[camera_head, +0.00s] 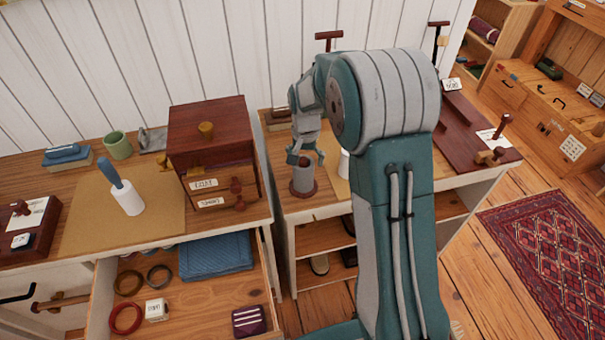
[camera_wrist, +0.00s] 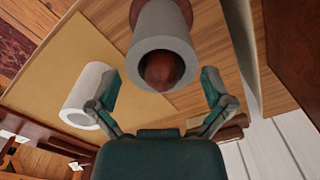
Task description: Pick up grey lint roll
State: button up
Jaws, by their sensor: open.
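The grey lint roll (camera_head: 303,181) stands upright on a round red-brown base on the right-hand cabinet top. In the wrist view the grey roll (camera_wrist: 160,22) shows its open end, with a brown peg inside the bore. My gripper (camera_head: 306,157) is just above the roll's top in the head view, fingers pointing down. In the wrist view my gripper (camera_wrist: 161,88) is open, its fingers spread to either side below the roll's rim, with nothing held. Whether a finger touches the roll cannot be told.
A small wooden drawer chest (camera_head: 208,140) stands left.

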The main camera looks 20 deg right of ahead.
notch_tip(320, 180, down, 3)
jog(key=shift+d+r, duration=0.1)
jog(key=shift+f, duration=0.45)
jog(key=shift+a, duration=0.5)
jog(key=shift+c, duration=0.3)
jog(key=shift+d, duration=0.1)
jog(key=c, duration=1)
jog(key=shift+d, duration=0.2)
jog(key=shift+s, duration=0.1)
